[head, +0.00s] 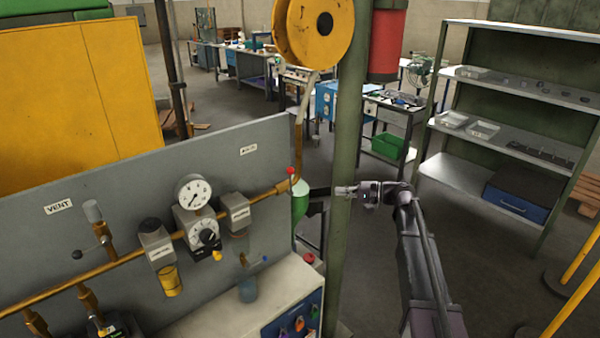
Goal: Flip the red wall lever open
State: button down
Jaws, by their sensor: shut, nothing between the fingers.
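The grey wall panel (130,200) carries a brass pipe (265,197) running up to its right end. Near that end a small upright stem with a red tip (291,171) stands on a brass fitting (284,186); it looks like the red lever, but it is too small to read its exact position. My gripper (340,190) is to the right of it, pointing left, in front of the green post. It is shut and empty, with a visible gap between it and the red tip.
A green post (343,130) rises just right of the panel, with a yellow hose reel (313,28) above. A light cabinet (235,310) stands below. Shelving (520,100) is at right, with open floor before it.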

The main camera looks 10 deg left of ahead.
jog(key=shift+y, duration=0.6)
jog(key=w+r, duration=0.2)
jog(key=r, duration=0.1)
jog(key=shift+w+r, duration=0.15)
jog(key=shift+w, duration=0.05)
jog(key=shift+a, duration=0.2)
send_near(291, 181)
jog(key=w+a+r, duration=0.1)
jog(key=w+a, duration=0.3)
jog(key=w, duration=0.1)
jog(key=shift+s+a, duration=1.35)
jog(key=shift+a, duration=0.25)
